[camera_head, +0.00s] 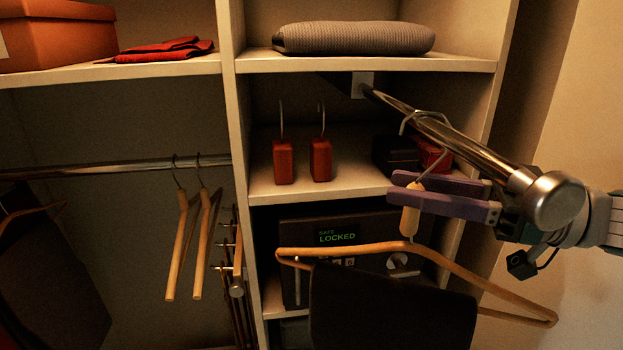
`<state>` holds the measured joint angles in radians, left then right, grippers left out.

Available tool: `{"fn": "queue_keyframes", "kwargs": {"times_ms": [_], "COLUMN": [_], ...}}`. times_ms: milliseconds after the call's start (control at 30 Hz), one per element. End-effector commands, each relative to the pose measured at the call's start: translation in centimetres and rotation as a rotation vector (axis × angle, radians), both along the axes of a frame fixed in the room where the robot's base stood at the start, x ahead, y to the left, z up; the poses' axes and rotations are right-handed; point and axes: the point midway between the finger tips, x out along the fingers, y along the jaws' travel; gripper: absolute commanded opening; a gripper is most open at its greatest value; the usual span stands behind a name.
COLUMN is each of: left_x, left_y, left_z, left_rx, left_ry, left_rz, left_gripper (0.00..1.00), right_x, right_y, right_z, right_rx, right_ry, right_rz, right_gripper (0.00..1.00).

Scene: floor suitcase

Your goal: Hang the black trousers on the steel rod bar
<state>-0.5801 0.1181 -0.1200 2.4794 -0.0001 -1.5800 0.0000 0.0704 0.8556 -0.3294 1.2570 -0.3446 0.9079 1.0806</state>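The black trousers (390,312) hang folded over the bar of a wooden hanger (350,248) at the lower right. The hanger's metal hook (407,122) is at the steel rod bar (440,130), and its top appears to pass over the rod. I cannot tell whether it bears on the rod. The rod juts from under the upper shelf toward me and ends in a round cap. My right gripper (412,190), with purple fingers, comes from the right below the rod and is shut on the hanger's neck. The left gripper is out of view.
A safe (325,222) reading LOCKED stands behind the hanger. Two red blocks with hooks (284,162) and a dark box (393,155) sit on the shelf above it. Empty wooden hangers (178,240) hang from another rail (110,168) at left. A vertical divider (236,130) separates the bays.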

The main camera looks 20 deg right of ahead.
Motion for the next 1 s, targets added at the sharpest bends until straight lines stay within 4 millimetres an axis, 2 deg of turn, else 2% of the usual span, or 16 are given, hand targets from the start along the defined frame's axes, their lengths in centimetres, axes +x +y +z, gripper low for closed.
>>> {"fn": "queue_keyframes", "kwargs": {"times_ms": [33, 167, 467, 800, 1000], "left_x": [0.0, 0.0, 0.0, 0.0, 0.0], "left_y": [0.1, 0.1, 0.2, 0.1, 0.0], "left_z": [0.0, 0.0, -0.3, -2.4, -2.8], "left_rx": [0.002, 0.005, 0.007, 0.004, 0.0], "left_ry": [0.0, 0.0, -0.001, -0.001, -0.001], "left_rz": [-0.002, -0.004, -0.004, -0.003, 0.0], "left_gripper": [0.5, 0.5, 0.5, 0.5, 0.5], "right_x": [0.0, 0.0, -0.4, -3.9, -5.1], "right_y": [0.0, 0.0, -0.3, -4.0, -5.3], "right_z": [0.0, -0.1, -0.5, -0.5, -0.2], "right_rx": [-0.001, -0.001, -0.004, -0.005, -0.003], "right_ry": [0.001, 0.002, 0.007, 0.008, 0.004], "right_rz": [0.0, 0.0, -0.002, 0.0, 0.001], "right_gripper": [0.46, 0.59, 0.59, 0.59, 0.59]}}
